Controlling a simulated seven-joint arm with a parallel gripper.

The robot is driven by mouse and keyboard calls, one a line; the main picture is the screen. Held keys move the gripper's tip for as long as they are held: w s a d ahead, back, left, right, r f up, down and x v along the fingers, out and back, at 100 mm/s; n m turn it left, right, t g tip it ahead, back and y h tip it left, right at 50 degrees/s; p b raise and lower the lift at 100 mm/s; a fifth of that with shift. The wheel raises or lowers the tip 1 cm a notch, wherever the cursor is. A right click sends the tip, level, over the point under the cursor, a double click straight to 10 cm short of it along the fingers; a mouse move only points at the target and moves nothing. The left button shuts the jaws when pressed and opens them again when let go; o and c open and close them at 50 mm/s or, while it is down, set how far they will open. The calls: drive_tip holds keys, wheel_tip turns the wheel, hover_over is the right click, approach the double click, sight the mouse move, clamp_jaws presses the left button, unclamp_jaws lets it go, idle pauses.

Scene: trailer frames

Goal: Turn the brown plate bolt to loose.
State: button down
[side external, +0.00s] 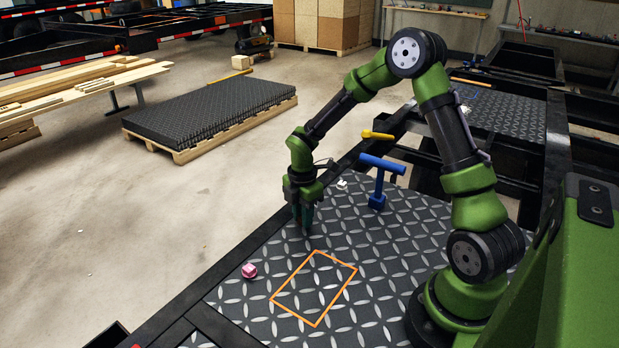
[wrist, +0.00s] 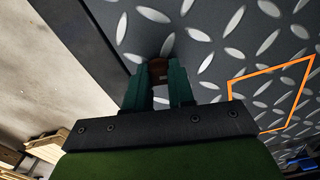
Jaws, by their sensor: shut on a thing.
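My gripper (side external: 304,214) points down at the diamond plate (side external: 375,297) near its left edge. In the wrist view my gripper (wrist: 158,82) has its two teal fingers shut on the small brown plate bolt (wrist: 158,70). Only part of the bolt shows between the fingertips. In the side view the bolt is hidden by the fingers. I cannot tell how far the bolt is turned.
A pink piece (side external: 249,270) lies on the plate near an orange square outline (side external: 315,325). A blue T-shaped tool (side external: 379,180) stands upright behind my gripper, with a yellow-handled thing (side external: 377,135) beyond it. A small white thing (side external: 342,184) lies nearby.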

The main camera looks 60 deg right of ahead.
drive_tip(key=shift+r+n, duration=0.1)
drive_tip(key=shift+n, duration=0.3)
drive_tip(key=c, duration=1)
unclamp_jaws()
drive_tip(key=shift+o, duration=0.2)
wheel_tip(320, 180, up, 17)
